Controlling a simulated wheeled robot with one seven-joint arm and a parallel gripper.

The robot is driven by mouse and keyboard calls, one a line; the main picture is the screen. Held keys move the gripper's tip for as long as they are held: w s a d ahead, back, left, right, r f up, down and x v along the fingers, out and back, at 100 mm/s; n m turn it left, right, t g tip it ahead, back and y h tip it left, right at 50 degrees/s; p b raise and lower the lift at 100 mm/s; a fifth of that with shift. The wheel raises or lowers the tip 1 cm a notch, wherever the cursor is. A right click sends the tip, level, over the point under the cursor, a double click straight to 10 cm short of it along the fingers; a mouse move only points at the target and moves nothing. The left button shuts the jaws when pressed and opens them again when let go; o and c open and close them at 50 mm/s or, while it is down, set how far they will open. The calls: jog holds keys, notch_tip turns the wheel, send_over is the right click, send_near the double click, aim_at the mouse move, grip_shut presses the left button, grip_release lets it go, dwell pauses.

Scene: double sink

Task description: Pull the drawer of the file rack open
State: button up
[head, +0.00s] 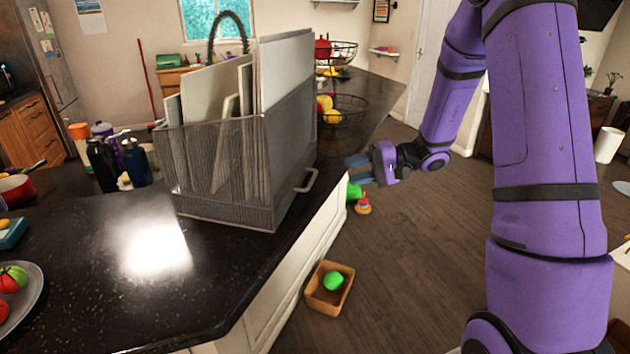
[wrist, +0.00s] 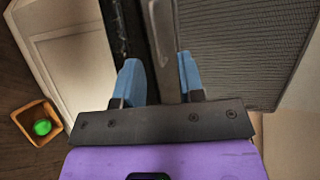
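The file rack (head: 225,165) is a grey mesh holder with several upright folders, standing at the right edge of the dark counter. Its drawer is at the bottom, with a light bar handle (head: 308,181) on the right side facing my arm. My gripper (head: 355,170) is just right of the handle in the head view. In the wrist view my gripper (wrist: 160,80) has its two blue fingers spread, with the grey handle (wrist: 163,45) running between them, nearer the right finger. I see a gap at the left finger. Contact with the right finger is unclear.
The counter (head: 260,265) edge runs beside the rack. A wooden box (head: 330,302) with a green item stands on the floor below. A wire fruit basket (head: 345,112) is behind the rack. Bottles (head: 135,160) stand to its left. The floor right of the counter is mostly open.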

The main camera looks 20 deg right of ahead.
aim_at(315, 192)
jog(key=shift+m+t, duration=0.4)
jog(key=shift+t, duration=0.2)
jog(key=x, duration=0.3)
jog(key=w+f+x, duration=0.1)
jog(key=x, duration=0.3)
jog(key=d+x, duration=0.1)
jog(key=x, duration=0.2)
jog(key=shift+w+a+f, duration=0.25)
jog(key=shift+w+f, duration=0.05)
jog(key=shift+f, duration=0.1)
grip_shut()
